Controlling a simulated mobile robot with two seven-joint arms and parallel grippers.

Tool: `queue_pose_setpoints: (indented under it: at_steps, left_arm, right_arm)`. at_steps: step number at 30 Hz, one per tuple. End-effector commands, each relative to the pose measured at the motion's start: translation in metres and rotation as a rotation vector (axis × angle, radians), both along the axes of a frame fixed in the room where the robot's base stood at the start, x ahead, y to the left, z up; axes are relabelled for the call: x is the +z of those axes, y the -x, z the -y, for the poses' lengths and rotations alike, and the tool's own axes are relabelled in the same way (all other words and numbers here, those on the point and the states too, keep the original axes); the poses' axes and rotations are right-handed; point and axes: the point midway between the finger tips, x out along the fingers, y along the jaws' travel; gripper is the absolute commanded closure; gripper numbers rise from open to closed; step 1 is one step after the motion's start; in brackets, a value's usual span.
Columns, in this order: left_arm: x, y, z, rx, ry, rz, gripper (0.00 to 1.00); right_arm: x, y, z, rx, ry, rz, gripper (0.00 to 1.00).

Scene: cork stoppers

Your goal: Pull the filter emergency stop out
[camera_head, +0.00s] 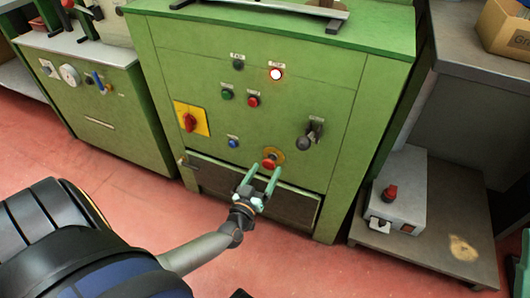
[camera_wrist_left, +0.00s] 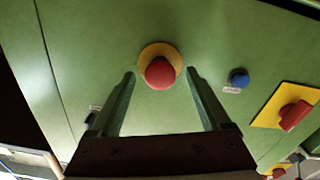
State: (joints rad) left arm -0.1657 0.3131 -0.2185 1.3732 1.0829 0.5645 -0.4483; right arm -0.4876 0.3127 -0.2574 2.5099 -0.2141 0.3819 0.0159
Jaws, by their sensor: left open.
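The emergency stop is a red mushroom button (camera_head: 268,163) on a yellow round plate (camera_head: 279,156), low on the front of the green cabinet. In the left wrist view the red button (camera_wrist_left: 160,74) sits ahead of my fingertips, near the middle. My left gripper (camera_head: 262,172) is open, its two green fingers pointing at the button, one on each side of its line. In the wrist view the fingers (camera_wrist_left: 161,78) are apart with nothing between them; whether they overlap the button in depth is hard to tell. The button's label is not readable. My right gripper is not in view.
The green cabinet (camera_head: 175,60) also carries a red switch on a yellow plate (camera_head: 190,119), a blue button (camera_head: 233,143), green and red buttons, a lit lamp (camera_head: 276,74) and a dark lever (camera_head: 315,130). A grey box with a red knob (camera_head: 390,192) stands right.

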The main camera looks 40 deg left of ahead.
Motion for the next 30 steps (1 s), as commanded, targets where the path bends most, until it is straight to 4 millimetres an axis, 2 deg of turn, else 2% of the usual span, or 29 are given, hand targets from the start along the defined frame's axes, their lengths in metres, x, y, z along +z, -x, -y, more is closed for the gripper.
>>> queue_pose_setpoints:
  at_steps: [9,16,22,30]
  left_arm:
    - [0.002,0.061,0.015,-0.001,0.002,-0.006,0.19]
    - [0.001,0.102,0.025,0.0,0.002,-0.003,0.19]
    - [0.001,0.117,0.029,0.0,0.001,-0.001,0.19]
    - [0.0,0.118,0.029,0.0,0.002,0.0,0.19]
  right_arm:
    - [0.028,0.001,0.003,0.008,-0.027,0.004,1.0]
    - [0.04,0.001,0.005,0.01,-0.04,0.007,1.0]
    - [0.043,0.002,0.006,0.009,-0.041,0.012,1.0]
    - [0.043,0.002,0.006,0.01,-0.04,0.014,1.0]
